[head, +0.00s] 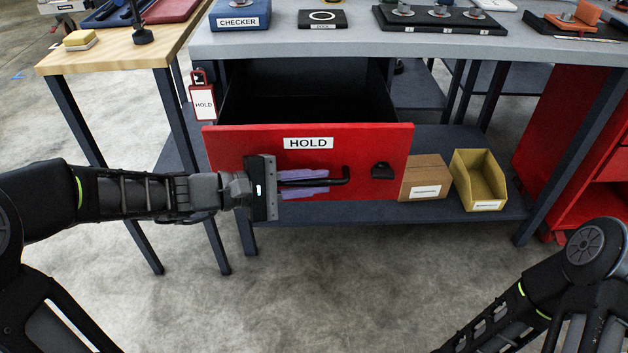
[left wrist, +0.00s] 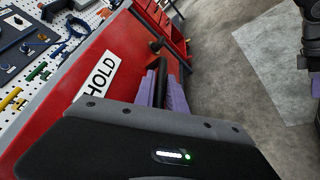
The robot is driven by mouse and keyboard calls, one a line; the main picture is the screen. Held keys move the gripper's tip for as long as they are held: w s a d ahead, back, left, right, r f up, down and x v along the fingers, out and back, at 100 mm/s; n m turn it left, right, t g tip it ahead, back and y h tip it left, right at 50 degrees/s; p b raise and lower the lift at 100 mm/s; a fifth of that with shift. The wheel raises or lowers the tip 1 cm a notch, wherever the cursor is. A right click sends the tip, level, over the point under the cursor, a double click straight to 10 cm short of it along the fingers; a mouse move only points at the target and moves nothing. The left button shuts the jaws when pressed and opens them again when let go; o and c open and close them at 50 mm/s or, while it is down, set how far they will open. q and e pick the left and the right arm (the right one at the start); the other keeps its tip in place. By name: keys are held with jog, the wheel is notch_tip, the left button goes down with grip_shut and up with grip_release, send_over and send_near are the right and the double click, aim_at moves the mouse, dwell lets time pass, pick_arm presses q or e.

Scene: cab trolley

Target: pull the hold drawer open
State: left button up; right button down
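The hold drawer (head: 240,150) is a red-fronted drawer with a white HOLD label (head: 308,143) under the grey workbench. It stands pulled out, its dark inside showing behind the front; nothing can be made out in it. Its front also shows in the left wrist view (left wrist: 60,75). My left gripper (head: 325,184) is at the drawer front, its purple fingers above and below the black bar handle (head: 346,175). The fingers look closed on the bar, which also runs between them in the left wrist view (left wrist: 187,68). My right gripper is out of view.
A red padlock with a HOLD tag (head: 203,103) hangs left of the drawer. A cardboard box (head: 425,176) and a yellow bin (head: 478,180) sit on the lower shelf at right. A red cabinet (head: 580,150) stands far right. The floor in front is clear.

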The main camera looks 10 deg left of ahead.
pick_arm(q)
jog(key=shift+o, duration=0.4)
jog(key=shift+s+a+r, duration=0.1)
jog(key=shift+a, duration=0.15)
jog(key=p+v, duration=0.1)
jog(key=v, duration=0.6)
jog(key=shift+p, duration=0.35)
jog(key=shift+s+a, duration=0.1)
jog(key=shift+s, duration=0.05)
